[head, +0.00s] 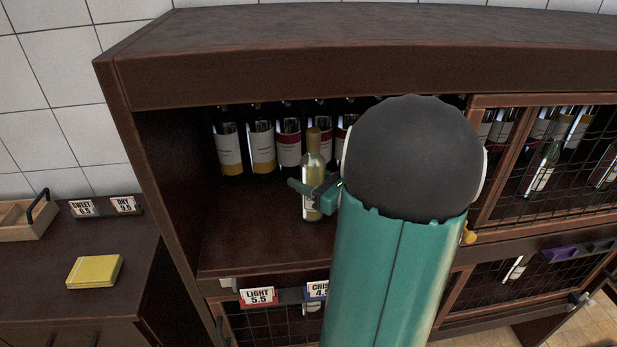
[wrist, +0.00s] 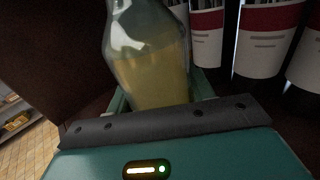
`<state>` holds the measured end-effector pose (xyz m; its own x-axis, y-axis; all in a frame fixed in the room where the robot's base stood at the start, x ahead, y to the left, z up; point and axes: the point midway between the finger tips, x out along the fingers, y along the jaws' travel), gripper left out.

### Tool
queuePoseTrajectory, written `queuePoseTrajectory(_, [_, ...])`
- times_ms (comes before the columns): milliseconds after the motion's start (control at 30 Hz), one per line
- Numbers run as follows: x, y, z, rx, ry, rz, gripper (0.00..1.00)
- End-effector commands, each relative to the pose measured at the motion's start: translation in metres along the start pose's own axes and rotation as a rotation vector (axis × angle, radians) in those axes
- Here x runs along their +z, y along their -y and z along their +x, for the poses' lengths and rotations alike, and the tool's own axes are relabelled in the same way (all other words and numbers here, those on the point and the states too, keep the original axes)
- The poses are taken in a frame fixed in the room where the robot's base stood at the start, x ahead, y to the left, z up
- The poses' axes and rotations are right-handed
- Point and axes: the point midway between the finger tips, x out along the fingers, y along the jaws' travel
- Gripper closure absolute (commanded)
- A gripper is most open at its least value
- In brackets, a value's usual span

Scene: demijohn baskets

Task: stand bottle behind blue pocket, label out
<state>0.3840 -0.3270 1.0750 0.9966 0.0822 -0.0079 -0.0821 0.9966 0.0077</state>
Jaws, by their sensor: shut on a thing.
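A pale yellow-green wine bottle (head: 313,163) with a yellowish cap is upright in my gripper (head: 318,194), inside the open shelf bay. A pale label patch shows low on the bottle's front, partly covered by the finger. In the wrist view the bottle (wrist: 150,65) stands between the fingers, and no label shows on that side. The blue pocket (head: 316,291) with a "CRIS… 4.5" card is on the shelf's front edge, partly hidden by my arm. The bottle is above and behind it in the picture. I cannot tell whether its base touches the shelf.
A row of dark bottles (head: 262,146) with white, yellow and red labels stands at the back. A red pocket (head: 258,297) reads "LIGHT 5.5". Bare shelf board (head: 250,240) shows left of the bottle. Mesh doors (head: 550,165) are at right.

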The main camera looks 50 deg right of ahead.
Motion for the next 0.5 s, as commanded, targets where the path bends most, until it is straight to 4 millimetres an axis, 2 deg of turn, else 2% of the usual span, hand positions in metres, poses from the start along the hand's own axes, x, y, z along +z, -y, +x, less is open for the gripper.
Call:
queuePoseTrajectory(433, [-0.0075,-0.0028,-0.0009,0.001,0.004,-0.004,0.94])
queuePoseTrajectory(467, [-0.0089,-0.0030,-0.0010,0.001,0.002,-0.002,0.45])
queuePoseTrajectory(500, [-0.0086,-0.0029,-0.0011,0.001,0.002,-0.003,0.38])
